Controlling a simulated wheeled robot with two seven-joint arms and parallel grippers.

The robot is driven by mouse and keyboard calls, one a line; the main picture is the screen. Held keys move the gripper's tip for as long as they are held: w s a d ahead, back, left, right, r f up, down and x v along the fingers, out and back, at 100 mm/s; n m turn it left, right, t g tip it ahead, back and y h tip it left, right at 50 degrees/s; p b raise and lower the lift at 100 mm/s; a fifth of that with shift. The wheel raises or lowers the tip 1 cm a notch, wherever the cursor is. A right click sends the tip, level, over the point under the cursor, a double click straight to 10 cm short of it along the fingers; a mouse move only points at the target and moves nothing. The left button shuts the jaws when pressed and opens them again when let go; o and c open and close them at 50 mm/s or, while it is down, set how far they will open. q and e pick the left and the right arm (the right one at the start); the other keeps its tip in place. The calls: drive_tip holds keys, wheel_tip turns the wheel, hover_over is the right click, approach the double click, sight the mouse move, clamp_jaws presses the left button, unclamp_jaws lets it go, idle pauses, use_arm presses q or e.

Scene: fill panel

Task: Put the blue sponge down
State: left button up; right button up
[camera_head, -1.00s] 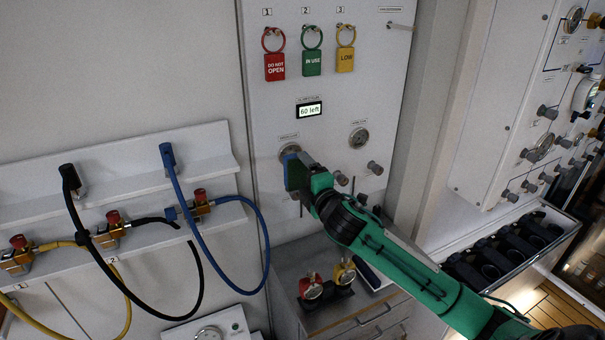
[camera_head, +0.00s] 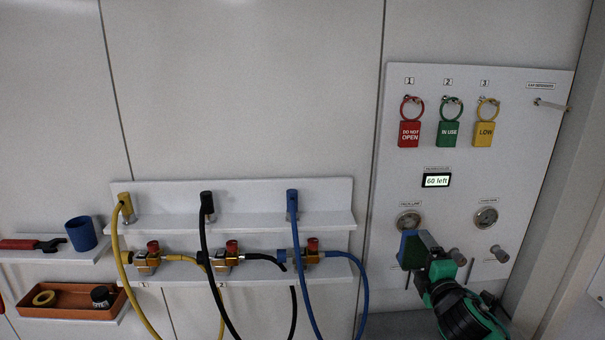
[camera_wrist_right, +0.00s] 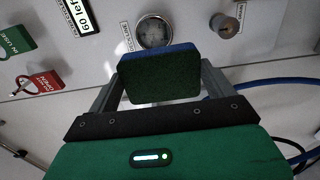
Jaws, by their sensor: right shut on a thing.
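The blue sponge (camera_head: 408,248) has a dark green scouring side. My right gripper (camera_head: 424,255) is shut on it, in front of the lower left part of the white panel (camera_head: 540,190). In the right wrist view the sponge (camera_wrist_right: 158,75) sits between the two fingers of the right gripper (camera_wrist_right: 160,90), green face toward the camera. Behind it is a round gauge (camera_wrist_right: 154,33). I cannot tell whether the sponge touches the panel. My left gripper is in no view.
Red (camera_head: 409,134), green (camera_head: 448,134) and yellow (camera_head: 484,134) tags hang on the panel above a display (camera_head: 436,181) reading "60 left". Left of it, a white shelf (camera_head: 250,221) carries yellow, black and blue hoses. A blue cup (camera_head: 81,234) and an orange tray (camera_head: 62,309) are at far left.

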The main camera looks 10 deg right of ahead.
drive_tip(key=s+a+f+b, duration=0.2)
drive_tip(key=s+a+f, duration=0.4)
drive_tip(key=s+f, duration=0.3)
drive_tip(key=s+a+f+y+b, duration=0.1)
drive_tip(key=s+a+f+b, duration=0.2)
drive_tip(key=s+a+f, duration=0.4)
drive_tip(key=s+f, duration=0.2)
drive_tip(key=s, duration=0.1)
drive_tip(key=shift+s+a+f+n, duration=0.15)
drive_tip(key=shift+s+a+n, duration=0.05)
drive_tip(key=shift+s+n, duration=0.1)
drive_tip(key=shift+w+d, duration=0.1)
drive_tip(key=shift+d, duration=0.05)
